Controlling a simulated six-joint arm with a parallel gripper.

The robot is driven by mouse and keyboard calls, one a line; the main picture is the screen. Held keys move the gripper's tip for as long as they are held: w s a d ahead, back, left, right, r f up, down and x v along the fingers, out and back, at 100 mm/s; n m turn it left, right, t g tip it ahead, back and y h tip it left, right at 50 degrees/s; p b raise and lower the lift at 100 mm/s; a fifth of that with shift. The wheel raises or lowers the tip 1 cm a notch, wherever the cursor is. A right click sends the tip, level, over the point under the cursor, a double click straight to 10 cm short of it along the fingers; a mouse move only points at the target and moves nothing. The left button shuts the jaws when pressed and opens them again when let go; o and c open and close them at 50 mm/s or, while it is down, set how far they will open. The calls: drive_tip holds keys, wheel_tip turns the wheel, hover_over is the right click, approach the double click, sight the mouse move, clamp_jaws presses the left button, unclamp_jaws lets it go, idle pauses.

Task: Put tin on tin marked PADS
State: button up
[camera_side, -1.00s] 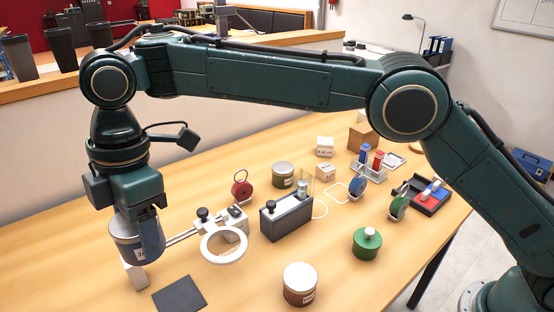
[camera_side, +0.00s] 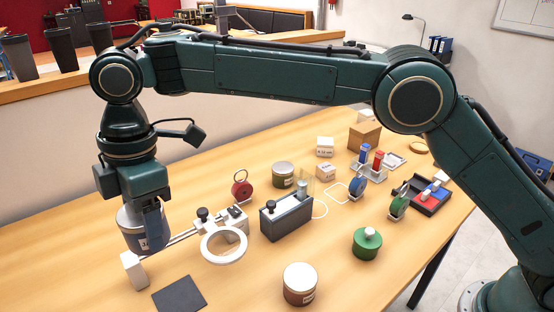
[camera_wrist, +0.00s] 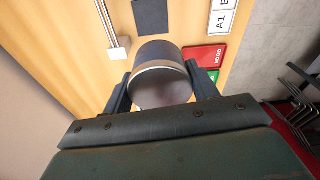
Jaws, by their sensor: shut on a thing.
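My gripper (camera_side: 148,222) is at the left of the table in the side view, shut on a tin (camera_side: 130,238) with a dark blue-grey side. In the wrist view the held tin (camera_wrist: 160,78) sits between both fingers. A brown tin with a pale lid (camera_side: 300,284) stands at the table's front.
A white ring on a rail (camera_side: 223,245) ends at a white block (camera_side: 134,270) near the held tin. A dark square mat (camera_side: 179,294) lies in front. A grey box (camera_side: 287,217), a green weight-like jar (camera_side: 367,243) and a red disc (camera_side: 242,188) stand mid-table.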

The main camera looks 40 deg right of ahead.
drive_tip(key=w+d+f+m, duration=0.1)
drive_tip(key=w+d+m, duration=0.3)
drive_tip(key=w+d, duration=0.35)
drive_tip(key=m+t+h, duration=0.1)
drive_tip(key=m+t, duration=0.1)
drive_tip(key=m, duration=1.2)
hover_over(282, 166)
wheel_tip(282, 166, down, 5)
drive_tip(key=shift+s+f, duration=0.15)
drive_tip(key=shift+f, duration=1.85)
drive_tip(key=shift+s+f, duration=0.1)
drive_tip(key=shift+f, duration=1.85)
drive_tip(key=shift+f, duration=0.15)
drive_tip(key=o, duration=1.1)
drive_tip(key=shift+o, duration=0.2)
